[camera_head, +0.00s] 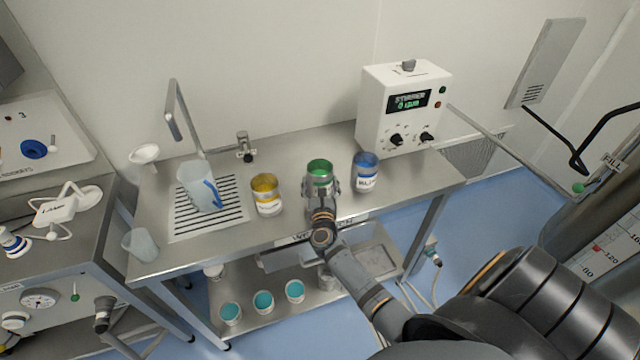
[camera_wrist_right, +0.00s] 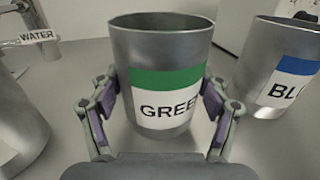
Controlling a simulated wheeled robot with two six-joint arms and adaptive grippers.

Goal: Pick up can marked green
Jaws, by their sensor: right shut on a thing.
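The can marked green (camera_head: 320,168) stands on the steel table (camera_head: 400,178), between the yellow can and the blue can. In the right wrist view the green can (camera_wrist_right: 165,75) shows a green band and a white label reading "GREE", the rest hidden. My right gripper (camera_head: 322,188) is at the front of the can. In the wrist view its two fingers (camera_wrist_right: 157,105) press on the can from both sides at label height. The can is upright and appears to rest on the table. My left gripper is not in view.
A yellow can (camera_head: 266,195) stands to the left and a blue can (camera_head: 365,172) close on the right. A white control box (camera_head: 402,108) stands behind right. A clear pitcher (camera_head: 200,186) sits on the drain grid at left. Teal-topped cups (camera_head: 263,302) are on the lower shelf.

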